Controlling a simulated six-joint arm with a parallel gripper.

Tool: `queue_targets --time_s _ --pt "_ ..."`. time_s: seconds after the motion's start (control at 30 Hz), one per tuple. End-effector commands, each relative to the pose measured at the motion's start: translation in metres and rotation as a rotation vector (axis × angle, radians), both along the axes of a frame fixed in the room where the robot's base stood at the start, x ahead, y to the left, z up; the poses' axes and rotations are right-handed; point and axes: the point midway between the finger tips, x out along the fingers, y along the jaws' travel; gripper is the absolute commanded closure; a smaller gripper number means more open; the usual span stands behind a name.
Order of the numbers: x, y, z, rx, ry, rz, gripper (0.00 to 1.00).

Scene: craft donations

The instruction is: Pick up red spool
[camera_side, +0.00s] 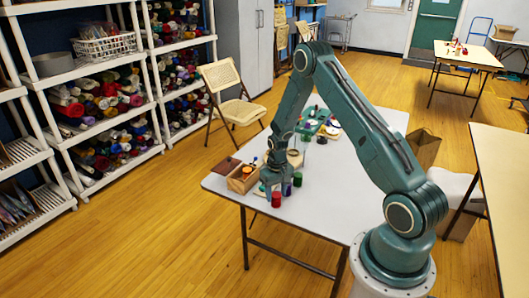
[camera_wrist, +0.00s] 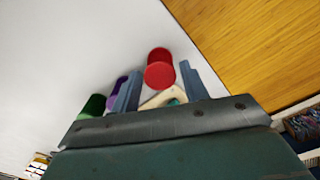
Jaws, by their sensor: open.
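The red spool (camera_side: 276,200) stands on the white table near its front edge. In the wrist view the red spool (camera_wrist: 159,70) lies in the gap between my two fingertips, with clear space on both sides. My gripper (camera_side: 270,188) is low over the table, right beside the spool in the side view. Its jaws are open and hold nothing. The side view does not show exactly how far above the spool they are.
The wrist view shows a green cylinder (camera_wrist: 94,105) beside the left finger and a pale wooden piece (camera_wrist: 163,98) near the palm. A wooden box (camera_side: 243,179) stands left of my gripper.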

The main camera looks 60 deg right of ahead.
Motion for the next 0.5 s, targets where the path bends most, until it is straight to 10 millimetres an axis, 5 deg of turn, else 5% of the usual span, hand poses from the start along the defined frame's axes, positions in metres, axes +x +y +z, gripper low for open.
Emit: queue_targets --time_s 0.13,0.27,0.5 --pt "0.0000 0.0001 0.0001 0.000 0.000 0.000 0.57" --pt "0.0000 0.0001 0.0002 0.000 0.000 0.000 0.81" --pt "0.0001 0.0001 0.0007 0.000 0.000 0.000 0.81"
